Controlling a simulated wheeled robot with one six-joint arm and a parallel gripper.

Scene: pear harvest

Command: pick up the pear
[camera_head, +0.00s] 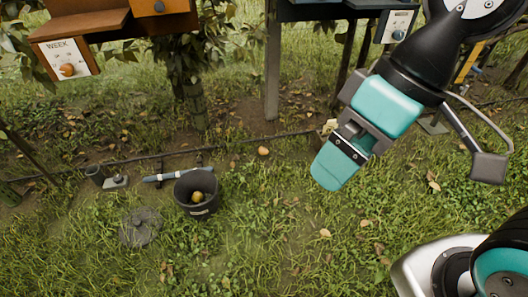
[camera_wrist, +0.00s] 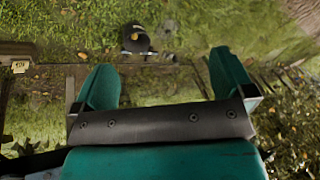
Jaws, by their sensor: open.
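A dark bucket (camera_head: 181,203) stands on the grass left of centre, with a yellow, round, pear-like fruit (camera_head: 197,196) inside. A small orange-tan object (camera_head: 263,151) lies on the ground right of the bucket; I cannot tell whether it is a pear or a leaf. My gripper (camera_head: 331,166) is to the right of both, above the ground, fingers pointing down-left. In the wrist view my gripper (camera_wrist: 163,78) has two teal fingers wide apart with nothing between them. The bucket (camera_wrist: 131,48) shows beyond them with the yellow fruit (camera_wrist: 134,37).
A wooden box with a "WEEK" panel (camera_head: 66,59) and a dark stand with a dial (camera_head: 396,27) are at the top. The grass at front centre is mostly free.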

